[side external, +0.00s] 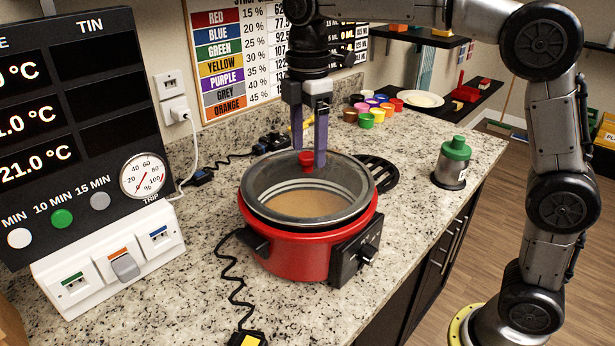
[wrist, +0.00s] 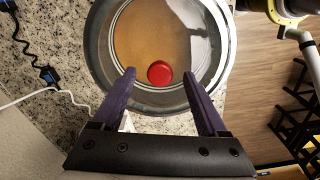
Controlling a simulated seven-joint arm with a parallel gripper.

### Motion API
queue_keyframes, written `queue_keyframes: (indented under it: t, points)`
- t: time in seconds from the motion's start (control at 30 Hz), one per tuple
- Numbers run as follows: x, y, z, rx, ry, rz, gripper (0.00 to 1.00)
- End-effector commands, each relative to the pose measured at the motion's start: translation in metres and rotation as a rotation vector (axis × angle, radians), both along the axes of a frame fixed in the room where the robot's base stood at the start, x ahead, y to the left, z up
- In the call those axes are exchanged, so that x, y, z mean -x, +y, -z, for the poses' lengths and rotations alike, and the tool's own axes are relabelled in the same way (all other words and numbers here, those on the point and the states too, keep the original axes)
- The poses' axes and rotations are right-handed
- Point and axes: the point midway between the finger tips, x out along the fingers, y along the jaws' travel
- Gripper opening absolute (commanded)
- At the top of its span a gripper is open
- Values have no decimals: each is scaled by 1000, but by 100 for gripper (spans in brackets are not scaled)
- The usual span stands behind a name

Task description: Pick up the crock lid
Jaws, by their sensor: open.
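The crock lid (side external: 345,207) is clear glass with a grey rim and a small red knob (side external: 306,160). It sits on the red crock (side external: 300,257), and tan contents show through it. My gripper (side external: 308,156) points down over the lid, its two purple fingers open on either side of the knob. In the wrist view the knob (wrist: 159,73) appears between the fingertips (wrist: 159,74), with a gap on both sides. I cannot tell whether the fingertips are level with the knob or a little above it.
A jar with a green lid (side external: 452,163) stands at right on the counter. Several coloured cups (side external: 366,121) and a black trivet (side external: 379,173) are behind the crock. A display panel (side external: 85,130) and switch box (side external: 110,258) stand at left. Cables lie on the counter.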

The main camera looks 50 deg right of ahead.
Motion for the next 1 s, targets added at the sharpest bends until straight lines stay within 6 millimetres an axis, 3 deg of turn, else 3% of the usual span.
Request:
queue_keyframes:
  t: [0.1,0.37,0.77,1.0]
  points:
    - [1,0,9,0,0,0,76]
    - [0,0,10,-1,-1,0,74]
    - [0,0,10,0,-1,0,2]
    - [0,0,10,0,-1,0,0]
